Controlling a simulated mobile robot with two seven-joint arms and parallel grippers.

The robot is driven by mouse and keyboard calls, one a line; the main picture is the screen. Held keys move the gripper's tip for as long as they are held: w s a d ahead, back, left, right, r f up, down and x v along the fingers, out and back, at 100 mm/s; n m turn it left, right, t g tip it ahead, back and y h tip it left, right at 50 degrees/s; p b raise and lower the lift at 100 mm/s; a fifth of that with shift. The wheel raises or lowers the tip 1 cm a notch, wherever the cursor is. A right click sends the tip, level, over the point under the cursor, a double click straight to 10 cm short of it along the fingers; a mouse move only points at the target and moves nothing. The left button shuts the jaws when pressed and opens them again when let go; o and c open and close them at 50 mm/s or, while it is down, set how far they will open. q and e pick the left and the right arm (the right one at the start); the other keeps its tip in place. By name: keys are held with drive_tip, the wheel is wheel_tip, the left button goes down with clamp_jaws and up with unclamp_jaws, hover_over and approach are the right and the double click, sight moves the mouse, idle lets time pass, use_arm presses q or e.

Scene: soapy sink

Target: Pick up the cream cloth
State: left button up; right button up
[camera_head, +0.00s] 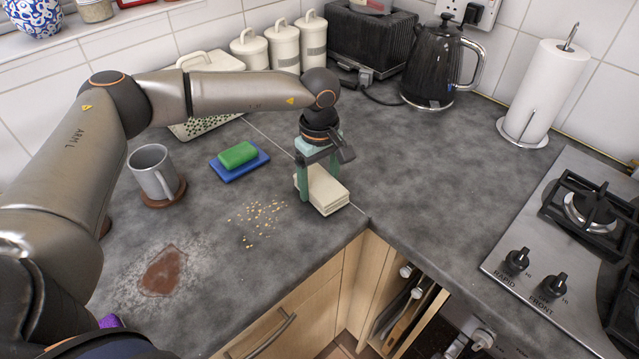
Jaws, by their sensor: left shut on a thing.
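The cream cloth (326,191) is a folded stack lying near the inner corner edge of the grey worktop. My left gripper (320,188) points down over it, with green fingers on either side of the cloth. The fingers are shut on the cloth, which looks to be still at worktop level; I cannot tell whether it is lifted. The gripper hides part of the cloth's back. My right gripper is not in view.
A green sponge (238,155) lies on a blue one (240,167). A grey mug (152,173) stands at left. Crumbs (257,221) and a brown stain (163,271) mark the worktop. A kettle (437,65), paper roll (545,92) and hob (570,240) are right.

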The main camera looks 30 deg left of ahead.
use_arm(q)
drive_tip(key=shift+r, duration=0.45)
drive_tip(key=s+d+r, duration=0.1)
drive_tip(key=r, duration=0.1)
drive_tip(key=s+d+r+b, duration=0.1)
drive_tip(key=s+r, duration=0.1)
drive_tip(key=r, duration=0.1)
drive_tip(key=s+d+r, duration=0.1)
drive_tip(key=d+r, duration=0.1)
drive_tip(key=r, duration=0.1)
drive_tip(key=shift+s+b, duration=0.2)
drive_tip(key=shift+b, duration=0.2)
drive_tip(key=s+d+r+b, duration=0.1)
drive_tip(key=s+d+r, duration=0.2)
drive_tip(key=s+d, duration=0.2)
drive_tip(key=shift+s+d+r, duration=0.15)
drive_tip(key=shift+s+r, duration=0.2)
drive_tip(key=shift+s, duration=0.25)
